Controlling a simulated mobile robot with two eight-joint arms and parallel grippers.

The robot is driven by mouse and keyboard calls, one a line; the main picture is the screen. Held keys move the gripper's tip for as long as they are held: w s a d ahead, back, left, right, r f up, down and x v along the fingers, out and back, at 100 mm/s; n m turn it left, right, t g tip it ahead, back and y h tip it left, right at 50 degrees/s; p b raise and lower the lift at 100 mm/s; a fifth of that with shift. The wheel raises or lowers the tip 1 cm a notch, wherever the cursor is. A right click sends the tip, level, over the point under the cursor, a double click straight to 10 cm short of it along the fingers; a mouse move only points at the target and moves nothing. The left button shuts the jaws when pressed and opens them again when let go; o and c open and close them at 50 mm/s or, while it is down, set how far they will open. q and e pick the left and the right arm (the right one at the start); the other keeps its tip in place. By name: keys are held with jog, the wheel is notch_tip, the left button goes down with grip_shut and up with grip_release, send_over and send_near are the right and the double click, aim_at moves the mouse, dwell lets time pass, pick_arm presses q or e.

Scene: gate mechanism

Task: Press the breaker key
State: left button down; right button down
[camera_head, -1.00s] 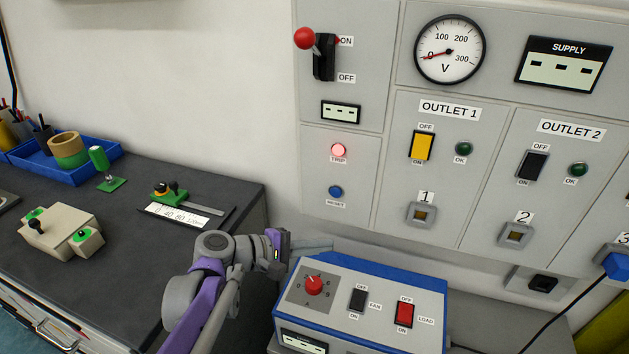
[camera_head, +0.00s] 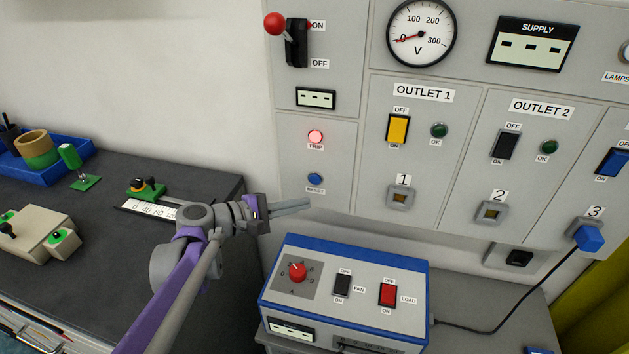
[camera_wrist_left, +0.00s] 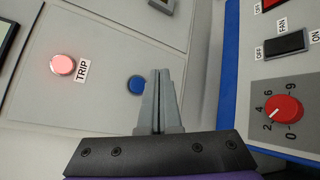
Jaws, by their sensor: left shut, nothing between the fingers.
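The wall panel shows a round blue button (camera_head: 315,178) labelled RESET below a lit pinkish-red TRIP lamp (camera_head: 315,136). Above them is a black lever switch (camera_head: 296,43) with a red ball knob, beside ON and OFF labels. No part is labelled breaker. My left gripper (camera_head: 306,203) is shut and empty, its fingers pointing right, just below the blue button in the head view. In the left wrist view the blue button (camera_wrist_left: 137,84) shows just left of the shut fingertips (camera_wrist_left: 161,73); contact cannot be told. My right gripper is not in view.
A blue and white box (camera_head: 340,288) with a red dial and rocker switches stands just below the gripper. A yellow rocker (camera_head: 397,129) and a black rocker (camera_head: 505,146) sit further right on the panel. The dark workbench (camera_head: 110,215) is at left.

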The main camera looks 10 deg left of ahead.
aim_at(319, 183)
pick_arm(q)
jog(key=shift+w+d, duration=0.1)
jog(key=shift+w, duration=2.45)
jog(key=shift+w, duration=0.45)
jog(key=shift+w, duration=0.4)
dwell(0.5)
jog(key=shift+s, duration=0.9)
jog(key=s, duration=0.5)
dwell(0.4)
